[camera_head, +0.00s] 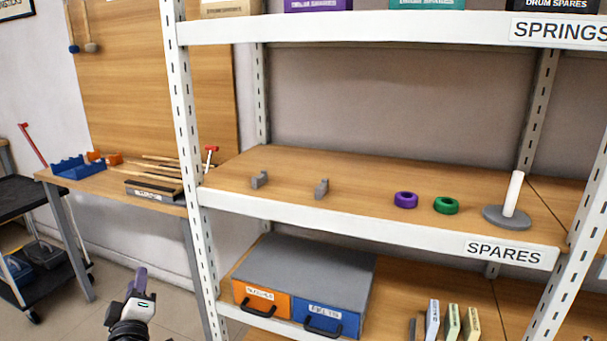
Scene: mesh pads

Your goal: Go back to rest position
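My gripper (139,281) shows at the lower left of the head view, low in front of the floor and left of the shelf rack. It points upward in the picture, with a greyish-purple part at its tip. I cannot tell whether that part is a finger or something held. The gap between the fingers cannot be made out. My gripper is apart from the rack and the workbench in the picture.
The white shelf rack (184,110) fills the right. Its middle shelf holds a purple ring (405,200), a green ring (446,205), a grey stand with a white post (512,195) and two grey brackets. A workbench (110,182) and dark cart (35,197) stand left.

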